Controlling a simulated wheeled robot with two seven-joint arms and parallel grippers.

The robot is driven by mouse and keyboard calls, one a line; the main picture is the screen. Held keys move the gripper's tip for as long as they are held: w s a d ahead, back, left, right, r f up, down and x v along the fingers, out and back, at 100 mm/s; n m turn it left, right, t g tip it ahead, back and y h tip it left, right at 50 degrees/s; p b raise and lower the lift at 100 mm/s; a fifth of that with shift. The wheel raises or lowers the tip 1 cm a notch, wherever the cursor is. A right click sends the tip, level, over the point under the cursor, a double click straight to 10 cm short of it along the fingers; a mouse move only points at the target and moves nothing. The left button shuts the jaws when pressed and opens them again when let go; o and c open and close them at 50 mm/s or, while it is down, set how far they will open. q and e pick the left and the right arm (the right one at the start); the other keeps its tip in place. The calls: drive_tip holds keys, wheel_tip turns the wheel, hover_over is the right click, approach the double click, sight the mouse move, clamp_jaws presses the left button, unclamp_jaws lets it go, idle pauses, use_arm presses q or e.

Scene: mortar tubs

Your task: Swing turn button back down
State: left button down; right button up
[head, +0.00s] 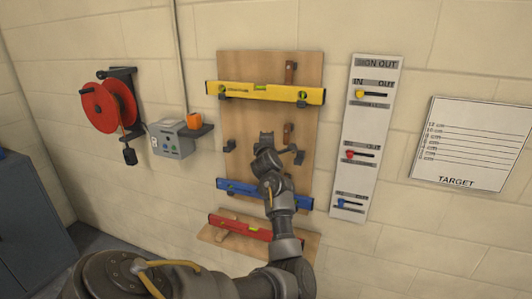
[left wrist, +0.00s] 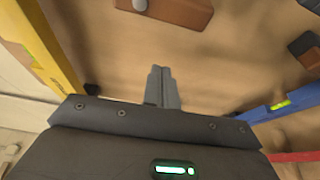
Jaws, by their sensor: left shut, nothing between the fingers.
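One brown turn button (head: 288,133) is on the wooden board in the middle, upright between the yellow and blue levels. A brown turn button with a pale pivot also shows at the top of the left wrist view (left wrist: 185,12), its long body reaching right from the pivot. Another brown turn button (head: 291,72) is upright at the yellow level. My left gripper (head: 266,138) is in front of the board, left of the middle button. Its fingers (left wrist: 162,85) are shut and empty, apart from the button in the wrist view. My right gripper is not in view.
The yellow level (head: 240,89) is above, the blue level (head: 237,187) below, and the red level (head: 238,227) lower. Dark hooks (head: 230,146) stick out of the board (head: 262,62). A sign-out panel (head: 376,65) hangs right; a grey box (head: 172,140) and red reel (head: 108,105) hang left.

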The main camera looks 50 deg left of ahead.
use_arm(q)
drive_tip(key=b+v, duration=0.1)
drive_tip(key=v, duration=0.8)
drive_tip(key=shift+d+b, duration=0.3)
drive_tip(key=shift+d, duration=0.15)
